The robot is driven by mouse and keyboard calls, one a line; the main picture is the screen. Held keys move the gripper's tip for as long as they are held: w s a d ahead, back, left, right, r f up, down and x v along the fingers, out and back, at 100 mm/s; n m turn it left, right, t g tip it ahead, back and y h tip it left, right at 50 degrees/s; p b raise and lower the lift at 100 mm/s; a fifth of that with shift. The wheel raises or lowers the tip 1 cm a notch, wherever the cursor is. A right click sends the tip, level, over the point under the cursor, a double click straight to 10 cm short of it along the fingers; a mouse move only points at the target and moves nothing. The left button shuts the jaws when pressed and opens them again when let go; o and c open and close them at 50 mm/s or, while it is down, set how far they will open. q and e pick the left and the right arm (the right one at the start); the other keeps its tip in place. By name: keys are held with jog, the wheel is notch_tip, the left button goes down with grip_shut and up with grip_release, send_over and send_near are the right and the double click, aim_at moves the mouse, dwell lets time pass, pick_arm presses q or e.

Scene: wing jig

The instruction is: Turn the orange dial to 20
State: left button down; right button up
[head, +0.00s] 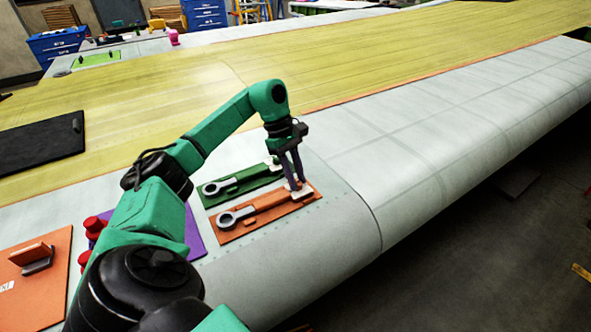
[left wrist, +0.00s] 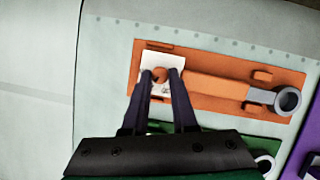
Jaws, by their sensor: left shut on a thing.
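The orange dial (left wrist: 160,75) is a small round knob on a white scale plate (left wrist: 175,62), at the end of an orange panel (left wrist: 215,72) in the left wrist view. In the head view the white plate (head: 304,191) sits at the panel's right end. My left gripper (head: 297,187) comes down from above, with its fingertips (left wrist: 160,82) on either side of the dial, shut on it. The fingers cover part of the plate, and its marks are too small to read. My right gripper is not in view.
A green panel (head: 240,181) with a similar tool lies just behind. A purple panel (head: 195,235) and red parts (head: 94,226) are to the left. The pale wing surface (head: 450,120) to the right is clear.

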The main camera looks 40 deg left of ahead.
pick_arm(q)
jog(key=c, duration=0.7)
grip_release()
jog(key=shift+a+r, duration=0.15)
jog(key=shift+r, duration=0.15)
jog(key=p+v, duration=0.3)
jog(key=v, duration=1.1)
jog(key=shift+f, duration=0.1)
